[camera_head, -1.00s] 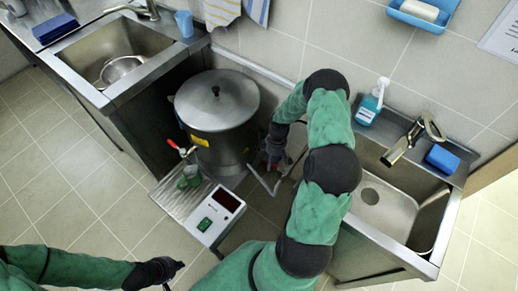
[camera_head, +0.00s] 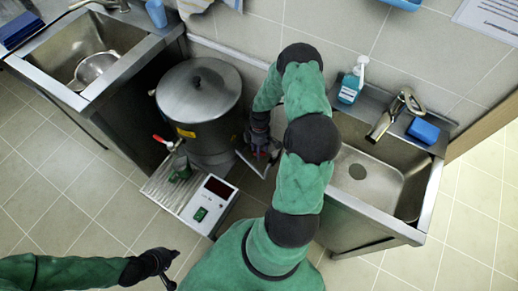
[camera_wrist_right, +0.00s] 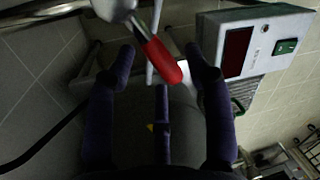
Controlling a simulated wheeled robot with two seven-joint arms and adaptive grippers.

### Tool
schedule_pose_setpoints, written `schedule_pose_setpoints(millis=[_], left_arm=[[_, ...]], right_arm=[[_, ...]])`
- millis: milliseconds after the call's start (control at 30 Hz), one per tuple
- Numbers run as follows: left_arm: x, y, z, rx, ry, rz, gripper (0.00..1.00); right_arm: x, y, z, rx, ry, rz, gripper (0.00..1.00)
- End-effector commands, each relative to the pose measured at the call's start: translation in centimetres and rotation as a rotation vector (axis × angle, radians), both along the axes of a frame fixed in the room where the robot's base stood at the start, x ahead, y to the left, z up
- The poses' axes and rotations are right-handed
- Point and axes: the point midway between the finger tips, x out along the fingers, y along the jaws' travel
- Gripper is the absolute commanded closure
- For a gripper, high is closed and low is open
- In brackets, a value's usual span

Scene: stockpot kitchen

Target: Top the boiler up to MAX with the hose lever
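The boiler (camera_head: 198,97) is a lidded steel pot at centre left in the head view, with a red-handled tap (camera_head: 164,141) on its front left. Its level marks cannot be made out. A red lever (camera_wrist_right: 160,62) on a pale metal body shows close up in the right wrist view. My right gripper (camera_wrist_right: 165,75) has its dark fingers spread around the red lever, with no clear contact. In the head view the right gripper (camera_head: 258,143) is beside the boiler's right side, partly hidden by my arm. My left gripper (camera_head: 171,269) is open and empty at lower left.
A control box (camera_head: 213,203) with a dark display and green switch stands in front of the boiler, beside a drip grate (camera_head: 160,192). A bent pale pipe (camera_head: 246,163) is near my right gripper. Sinks flank the boiler; the right sink (camera_head: 365,180) is beside my arm.

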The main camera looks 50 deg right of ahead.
Motion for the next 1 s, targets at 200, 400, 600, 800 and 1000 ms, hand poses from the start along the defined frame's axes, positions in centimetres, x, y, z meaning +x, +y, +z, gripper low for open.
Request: schedule_pose_setpoints(millis=[200,400,600,800,1000], left_arm=[[0.0,0.0,0.0,0.000,0.000,0.000,1.00],[0.0,0.0,0.0,0.000,0.000,0.000,1.00],[0.0,0.0,0.0,0.000,0.000,0.000,1.00],[0.0,0.0,0.0,0.000,0.000,0.000,1.00],[0.0,0.0,0.0,0.000,0.000,0.000,1.00]], right_arm=[[0.1,0.0,0.1,0.000,-0.001,-0.001,0.48],[0.3,-0.4,2.1,-0.003,-0.001,-0.002,0.48],[0.8,-1.1,6.0,-0.004,-0.004,-0.001,0.48],[1.2,-1.6,9.5,-0.002,-0.002,-0.002,0.48],[1.3,-1.9,11.4,-0.001,-0.001,0.000,0.48]])
